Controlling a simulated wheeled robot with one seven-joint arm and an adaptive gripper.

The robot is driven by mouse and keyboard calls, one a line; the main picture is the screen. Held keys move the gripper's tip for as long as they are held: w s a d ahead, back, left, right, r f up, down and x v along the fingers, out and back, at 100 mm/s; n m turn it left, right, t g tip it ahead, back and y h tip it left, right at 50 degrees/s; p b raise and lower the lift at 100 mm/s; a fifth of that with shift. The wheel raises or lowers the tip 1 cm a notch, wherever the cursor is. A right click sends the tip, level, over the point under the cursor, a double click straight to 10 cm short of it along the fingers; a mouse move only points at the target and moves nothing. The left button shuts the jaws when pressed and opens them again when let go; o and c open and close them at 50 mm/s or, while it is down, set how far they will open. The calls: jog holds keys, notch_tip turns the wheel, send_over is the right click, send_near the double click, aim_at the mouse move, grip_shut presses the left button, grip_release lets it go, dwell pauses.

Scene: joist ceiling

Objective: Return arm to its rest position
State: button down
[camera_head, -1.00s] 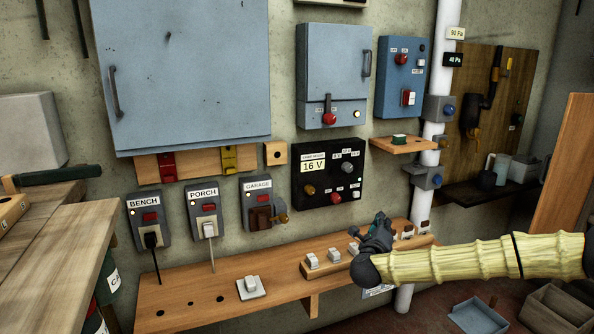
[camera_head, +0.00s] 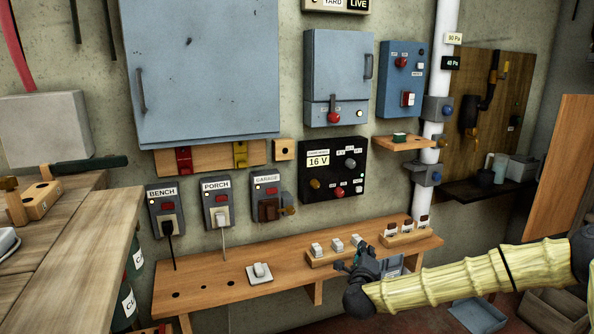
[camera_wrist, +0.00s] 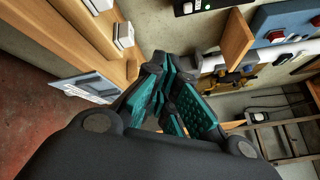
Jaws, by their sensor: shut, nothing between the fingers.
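My gripper (camera_head: 366,262) is at the front edge of the low wooden shelf (camera_head: 222,272) in the head view, at the end of my pale yellow arm. In the wrist view my gripper (camera_wrist: 172,92) shows its teal finger pads close together with nothing held between them. White switch blocks (camera_head: 337,245) stand on a wooden strip on the shelf just behind the gripper. I cannot tell from the head view whether the gripper touches the shelf.
Outlet boxes marked BENCH (camera_head: 166,212), PORCH (camera_head: 217,203) and GARAGE (camera_head: 267,198) hang above the shelf. A black 16 V panel (camera_head: 331,170) and a white pipe (camera_head: 431,150) are behind. A wooden bench (camera_head: 85,250) is at left. A blue-grey bin (camera_head: 478,314) is on the floor.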

jog(key=s+a+f+n+g+y, duration=0.2)
jog(key=s+a+f+n+y, duration=0.2)
jog(key=s+a+f+n, duration=0.5)
jog(key=s+a+f+n+g+y, duration=0.35)
jog(key=s+f, duration=0.45)
jog(key=f, duration=0.4)
jog(key=s+d+f+n+g, duration=0.1)
jog(key=s+f+n+g, duration=0.15)
jog(key=s+f, duration=0.4)
jog(key=s+d+f+n+g, duration=0.1)
jog(key=s+f+n+g, duration=0.15)
jog(key=s, duration=0.75)
jog(key=s+d+f+n+g, duration=0.1)
jog(key=s+f+n+g, duration=0.1)
jog(key=s+f+n, duration=0.45)
jog(key=s+d+r+n+g+h, duration=0.1)
jog(key=s+d+g, duration=0.1)
jog(key=s+d, duration=0.55)
jog(key=s+d+r+n+g+h, duration=0.1)
jog(key=s+d+n+g+h, duration=0.2)
jog(key=s, duration=0.8)
notch_tip(320, 180, up, 25)
jog(key=m+y+p, duration=0.1)
jog(key=p, duration=2.5)
jog(key=shift+w+d+r, duration=0.15)
jog(key=shift+w+d, duration=0.1)
jog(key=shift+t, duration=0.25)
